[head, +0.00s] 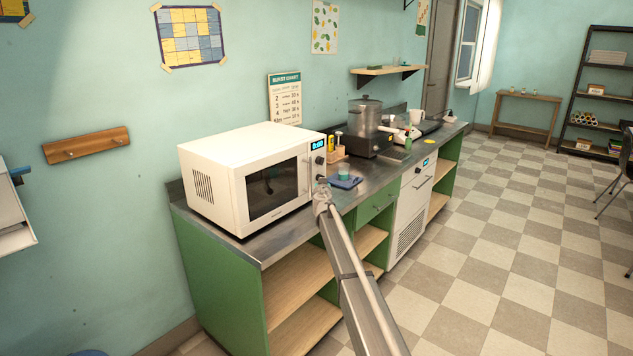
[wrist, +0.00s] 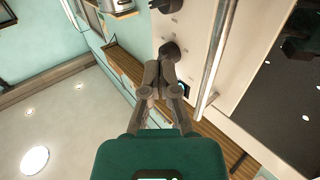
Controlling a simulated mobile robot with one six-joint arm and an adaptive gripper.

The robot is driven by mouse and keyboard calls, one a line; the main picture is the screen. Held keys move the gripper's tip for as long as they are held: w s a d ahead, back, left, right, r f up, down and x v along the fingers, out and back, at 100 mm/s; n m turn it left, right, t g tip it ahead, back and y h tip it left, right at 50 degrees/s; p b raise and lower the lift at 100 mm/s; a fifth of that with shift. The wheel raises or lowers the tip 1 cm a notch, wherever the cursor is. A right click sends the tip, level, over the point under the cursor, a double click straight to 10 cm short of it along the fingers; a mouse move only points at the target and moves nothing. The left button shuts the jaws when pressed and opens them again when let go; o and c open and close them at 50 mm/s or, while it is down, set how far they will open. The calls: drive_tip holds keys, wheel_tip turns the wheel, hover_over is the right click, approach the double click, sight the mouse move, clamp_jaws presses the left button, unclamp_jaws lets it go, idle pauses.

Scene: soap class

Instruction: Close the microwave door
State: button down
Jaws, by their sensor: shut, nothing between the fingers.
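The white microwave (head: 222,160) stands at the near left end of the counter. Its door (head: 272,188), with a dark window, looks shut and flush with the front in the head view; no gap shows. In the wrist view the door window (wrist: 270,85) is at the right, with the long metal handle (wrist: 212,65) beside it and a control panel with dark knobs (wrist: 170,50). My gripper (head: 322,182) is at the microwave's front right side, by the panel. In the wrist view my gripper (wrist: 160,82) is shut and empty, its tips near a knob; contact cannot be told.
A blue tray with a cup (head: 344,175) sits on the counter just right of the microwave. The checkered floor (head: 500,260) in front is clear.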

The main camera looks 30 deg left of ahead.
drive_tip(key=s+d, duration=0.2)
drive_tip(key=d, duration=0.8)
drive_tip(key=shift+s+d, duration=0.15)
drive_tip(key=shift+s, duration=0.2)
drive_tip(key=s+d+m+h+p, duration=0.25)
drive_tip(key=d+m+h, duration=0.4)
drive_tip(key=d, duration=1.65)
drive_tip(key=s+d+f+g+h+p, duration=0.1)
drive_tip(key=s+d+g+h+p, duration=0.3)
drive_tip(key=d, duration=0.6)
drive_tip(key=s+d+f+g+h+b, duration=0.15)
drive_tip(key=s+d, duration=0.35)
drive_tip(key=d, duration=0.5)
drive_tip(key=s+d+f+g+p, duration=0.2)
drive_tip(key=s+d+g, duration=0.1)
drive_tip(key=s+d, duration=0.5)
drive_tip(key=s+d+f+g+p, duration=0.25)
drive_tip(key=s+d, duration=0.25)
drive_tip(key=s, duration=0.5)
drive_tip(key=s+d+g+y+p, duration=0.1)
drive_tip(key=s+g+y, duration=0.1)
drive_tip(key=s, duration=0.7)
drive_tip(key=s+d+n+g+y+p, duration=0.1)
drive_tip(key=s+g+y, duration=0.1)
drive_tip(key=s, duration=0.6)
drive_tip(key=shift+s+d+r+g, duration=0.15)
drive_tip(key=shift+s+d+g, duration=0.25)
drive_tip(key=shift+g, duration=0.2)
